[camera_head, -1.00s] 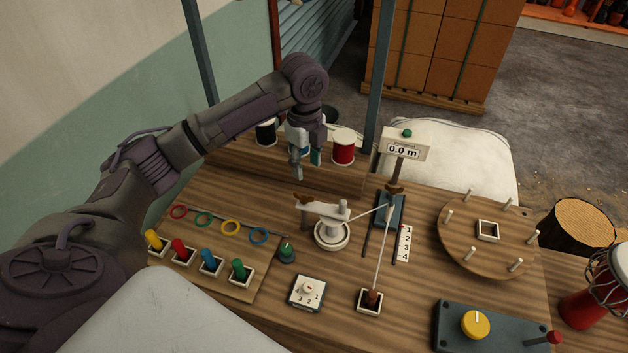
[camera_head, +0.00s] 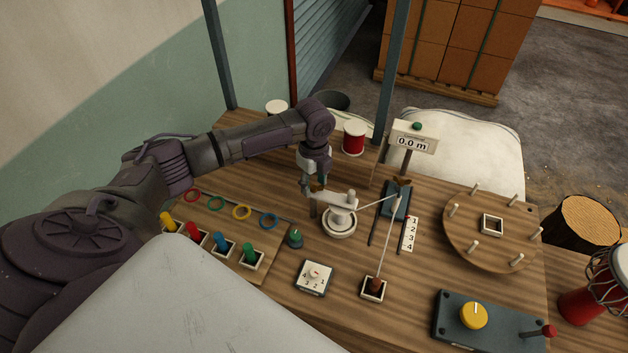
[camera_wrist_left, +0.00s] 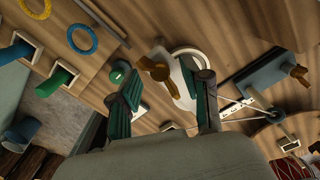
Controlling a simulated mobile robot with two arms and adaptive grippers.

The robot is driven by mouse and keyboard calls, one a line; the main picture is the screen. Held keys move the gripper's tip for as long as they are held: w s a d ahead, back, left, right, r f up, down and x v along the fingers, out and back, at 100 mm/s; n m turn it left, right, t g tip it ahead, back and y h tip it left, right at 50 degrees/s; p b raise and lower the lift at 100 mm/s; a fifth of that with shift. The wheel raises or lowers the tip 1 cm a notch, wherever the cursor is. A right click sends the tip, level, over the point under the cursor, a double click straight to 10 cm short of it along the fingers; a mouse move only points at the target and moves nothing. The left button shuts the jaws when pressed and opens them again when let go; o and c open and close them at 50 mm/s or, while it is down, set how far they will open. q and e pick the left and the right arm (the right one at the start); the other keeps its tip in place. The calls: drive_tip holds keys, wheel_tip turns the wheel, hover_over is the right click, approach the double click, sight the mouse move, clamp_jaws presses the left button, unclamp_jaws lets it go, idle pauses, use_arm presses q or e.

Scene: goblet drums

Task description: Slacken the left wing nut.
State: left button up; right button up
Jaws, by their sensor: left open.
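The left wing nut, a brown two-winged piece, sits on the end of the white bracket (camera_head: 341,199) beside the round white base. It shows clearly in the left wrist view (camera_wrist_left: 158,70), but in the head view my gripper mostly hides it. My left gripper (camera_head: 314,190) is open and points down right above the nut. In the wrist view its fingertips (camera_wrist_left: 162,78) lie on either side of the nut, with gaps to both; I cannot tell how far down they reach. A second brown wing nut (camera_wrist_left: 298,73) is on the blue-grey block (camera_head: 394,203) to the right. My right gripper is not in view.
A white cord runs from the white base to the block, then to a small box (camera_head: 374,288). A green knob (camera_head: 295,238) and a numbered dial (camera_head: 313,277) are nearby. Coloured pegs (camera_head: 222,243) stand front left. A pegged disc (camera_head: 492,232) is at right.

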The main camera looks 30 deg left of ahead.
use_arm(q)
drive_tip(key=shift+f, duration=0.15)
drive_tip(key=shift+c, duration=0.4)
clamp_jaws()
